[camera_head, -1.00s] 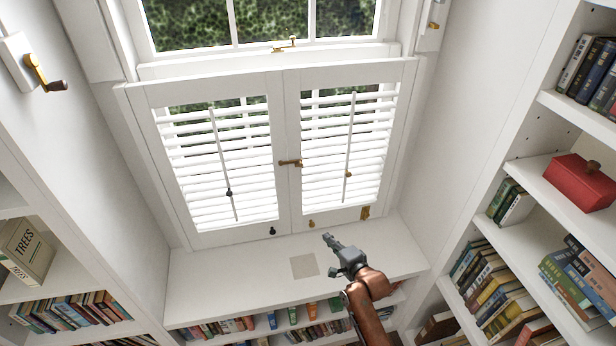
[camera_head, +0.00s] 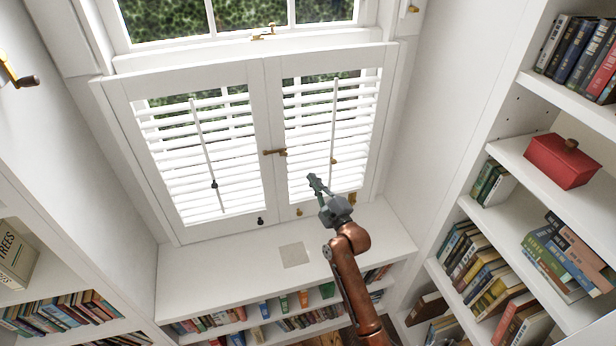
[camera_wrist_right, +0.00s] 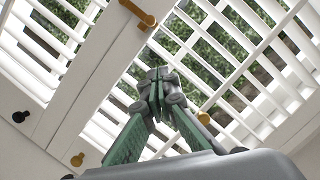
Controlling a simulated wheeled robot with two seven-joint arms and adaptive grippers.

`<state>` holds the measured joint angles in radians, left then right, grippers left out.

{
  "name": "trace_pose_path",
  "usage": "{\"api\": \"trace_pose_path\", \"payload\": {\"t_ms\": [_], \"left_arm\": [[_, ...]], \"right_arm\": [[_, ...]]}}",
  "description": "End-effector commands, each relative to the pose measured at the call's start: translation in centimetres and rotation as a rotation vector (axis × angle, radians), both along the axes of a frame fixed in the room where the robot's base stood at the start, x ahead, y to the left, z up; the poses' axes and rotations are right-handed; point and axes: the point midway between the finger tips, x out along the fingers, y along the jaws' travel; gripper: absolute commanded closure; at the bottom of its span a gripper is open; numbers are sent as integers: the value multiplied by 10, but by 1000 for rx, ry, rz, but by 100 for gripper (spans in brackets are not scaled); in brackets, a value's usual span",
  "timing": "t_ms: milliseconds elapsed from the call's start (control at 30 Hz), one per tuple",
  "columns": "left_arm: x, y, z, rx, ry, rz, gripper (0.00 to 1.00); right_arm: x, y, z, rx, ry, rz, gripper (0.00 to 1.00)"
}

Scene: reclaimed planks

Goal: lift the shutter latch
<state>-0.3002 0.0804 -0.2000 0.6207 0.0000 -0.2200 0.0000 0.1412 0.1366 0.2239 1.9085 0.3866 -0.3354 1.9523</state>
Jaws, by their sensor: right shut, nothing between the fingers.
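The brass shutter latch (camera_head: 275,152) lies level across the meeting stiles of the two white louvred shutters. It also shows near the top of the right wrist view (camera_wrist_right: 138,13). My right gripper (camera_head: 314,180) is shut and empty, in front of the lower part of the right shutter (camera_head: 270,110). In the head view it sits below and right of the latch, apart from it. In the right wrist view the closed fingertips (camera_wrist_right: 156,76) point up, below the latch. My left gripper is not in view.
A dark knob (camera_head: 261,221) and a brass knob (camera_head: 299,212) sit on the lower shutter rails. Tilt rods with small pulls hang over the louvres. Below is a mostly clear white sill (camera_head: 220,262). Bookshelves flank both sides, with a red box (camera_head: 563,160) at right.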

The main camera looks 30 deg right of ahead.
Motion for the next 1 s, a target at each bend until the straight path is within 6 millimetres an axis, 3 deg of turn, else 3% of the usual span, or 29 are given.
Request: {"api": "trace_pose_path", "payload": {"t_ms": [400, 633, 1000], "left_arm": [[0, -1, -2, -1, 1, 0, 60], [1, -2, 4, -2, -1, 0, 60], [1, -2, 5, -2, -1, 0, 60]], "right_arm": [[83, -4, 13, -3, 0, 0, 100], [85, 22, 32, -1, -1, 1, 100], [86, 27, 35, -2, 1, 0, 100]]}}
